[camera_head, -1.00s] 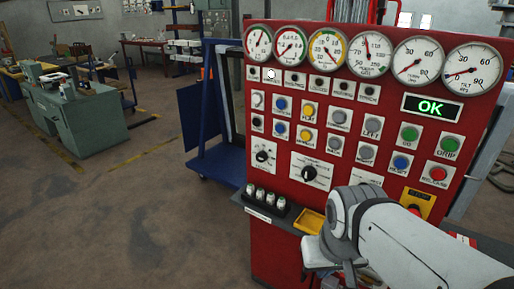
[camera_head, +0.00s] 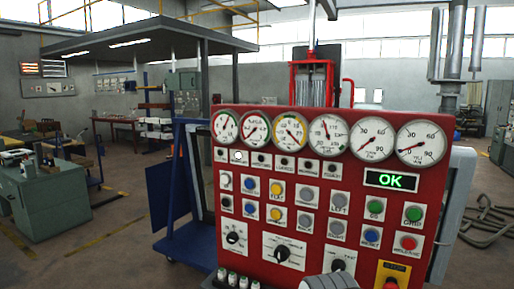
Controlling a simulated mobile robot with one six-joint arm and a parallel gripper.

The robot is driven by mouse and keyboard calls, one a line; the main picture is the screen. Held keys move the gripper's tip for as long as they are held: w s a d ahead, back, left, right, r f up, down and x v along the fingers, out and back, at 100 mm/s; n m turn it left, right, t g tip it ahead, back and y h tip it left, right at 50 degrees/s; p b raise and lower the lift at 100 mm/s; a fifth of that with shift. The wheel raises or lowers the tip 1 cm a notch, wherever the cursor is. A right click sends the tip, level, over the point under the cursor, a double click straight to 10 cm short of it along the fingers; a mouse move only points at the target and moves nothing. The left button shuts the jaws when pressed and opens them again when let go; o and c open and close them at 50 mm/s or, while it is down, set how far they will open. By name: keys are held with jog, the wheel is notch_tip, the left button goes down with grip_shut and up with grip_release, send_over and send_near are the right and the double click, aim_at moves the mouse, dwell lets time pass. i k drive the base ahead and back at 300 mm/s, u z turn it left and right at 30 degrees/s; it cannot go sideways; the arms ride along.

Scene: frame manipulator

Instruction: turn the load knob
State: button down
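The red control panel (camera_head: 262,180) faces me. Low on it are black rotary knobs on white plates: a left knob (camera_head: 233,238), a larger middle knob (camera_head: 282,253) and a right knob (camera_head: 337,265), partly cut off below by my arm. The labels are too small to read, so I cannot tell which is the load knob. Only the rounded grey-white top of my arm shows at the bottom edge, in front of the panel's lower part. My gripper's fingers are not in view.
A row of round gauges (camera_head: 373,139) tops the panel, with a green OK display (camera_head: 391,180) at right. Coloured buttons fill the middle. A red emergency button (camera_head: 390,284) on yellow is at lower right. A blue frame (camera_head: 190,190) stands left; open floor lies further left.

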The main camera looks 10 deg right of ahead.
aim_at(232, 238)
jog(key=k, duration=1)
jog(key=z, duration=0.55)
jog(key=i, duration=1.05)
jog(key=u, duration=0.45)
jog(key=i, duration=0.75)
jog(key=u, duration=0.15)
